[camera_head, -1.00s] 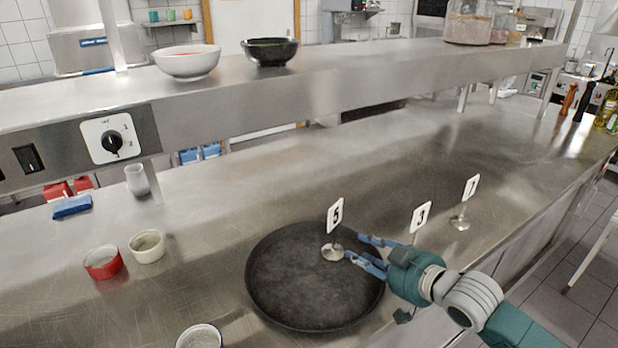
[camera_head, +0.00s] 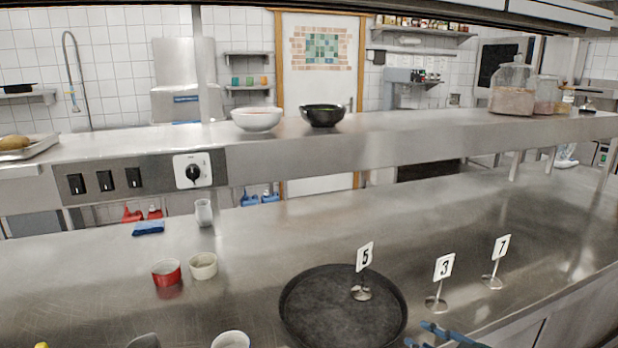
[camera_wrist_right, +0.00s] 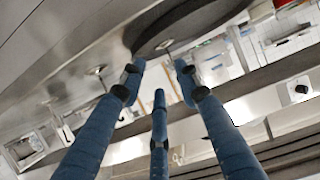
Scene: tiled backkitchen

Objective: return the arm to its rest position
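My right gripper (camera_head: 420,334) shows only as blue fingertips at the bottom edge of the head view, just right of the round dark tray (camera_head: 320,320). In the right wrist view its three blue fingers (camera_wrist_right: 158,80) are spread apart with nothing held between them. The tray also shows in that view (camera_wrist_right: 190,22), beyond the fingertips. My left gripper is in neither view.
Number stand 5 (camera_head: 364,258) stands on the tray. Stands 3 (camera_head: 443,268) and 7 (camera_head: 500,248) stand upright on the steel counter (camera_head: 400,225). A red ramekin (camera_head: 167,273) and a cream ramekin (camera_head: 203,266) are left. A raised shelf (camera_head: 420,135) runs behind.

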